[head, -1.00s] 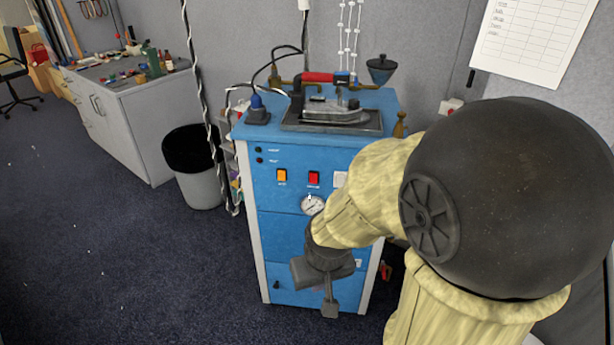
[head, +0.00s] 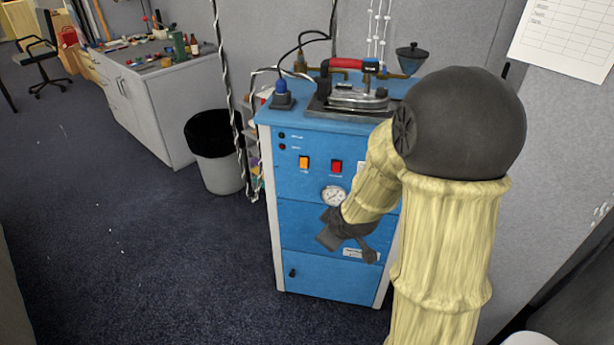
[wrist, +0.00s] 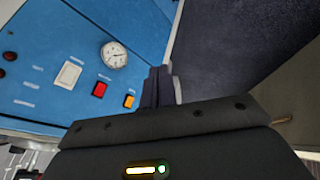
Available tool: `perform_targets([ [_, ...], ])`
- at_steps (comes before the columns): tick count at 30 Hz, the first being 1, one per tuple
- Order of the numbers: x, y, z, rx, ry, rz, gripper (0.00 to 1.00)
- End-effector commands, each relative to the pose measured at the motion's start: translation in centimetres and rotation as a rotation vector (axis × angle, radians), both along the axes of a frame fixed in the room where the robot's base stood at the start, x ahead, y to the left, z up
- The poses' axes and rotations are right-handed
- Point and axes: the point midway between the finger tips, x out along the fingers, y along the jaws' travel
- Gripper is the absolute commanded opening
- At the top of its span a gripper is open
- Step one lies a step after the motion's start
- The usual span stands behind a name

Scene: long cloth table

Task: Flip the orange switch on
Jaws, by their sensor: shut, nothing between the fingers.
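The orange switch (head: 304,163) is a small rocker on the upper front panel of the blue machine (head: 300,222), left of a red switch (head: 336,167). In the wrist view the orange switch (wrist: 129,101) shows just left of my fingers, beside the red switch (wrist: 101,89). My gripper (head: 370,256) is shut and empty. In the head view it appears below and right of the orange switch, in front of the lower panel. Its fingers also show in the wrist view (wrist: 160,84). I cannot tell whether the switch is on.
A round gauge (head: 334,195) sits below the red switch. A white switch (wrist: 69,74) is on the same panel. An iron (head: 352,92) rests on top of the machine. A bin (head: 214,152) and cabinet (head: 160,100) stand left. Floor at front left is clear.

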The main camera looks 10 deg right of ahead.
Motion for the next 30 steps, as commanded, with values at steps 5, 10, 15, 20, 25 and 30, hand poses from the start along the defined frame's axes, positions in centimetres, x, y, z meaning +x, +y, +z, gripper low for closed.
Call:
perform_targets([
  [5, 6.4, -0.4, -2.6, -0.147, -0.258, 0.34, 0.0],
  [10, 10.8, -0.5, -3.3, -0.305, -0.563, 0.582, 0.0],
  [15, 13.1, -1.1, -2.8, -0.465, -0.847, 0.691, 0.0],
  [20, 13.6, -1.5, -2.0, -0.546, -0.97, 0.71, 0.0],
  [25, 13.6, -1.4, -1.8, -0.553, -0.981, 0.713, 0.0],
  [30, 13.7, -1.7, -1.8, -0.555, -0.977, 0.708, 0.0],
])
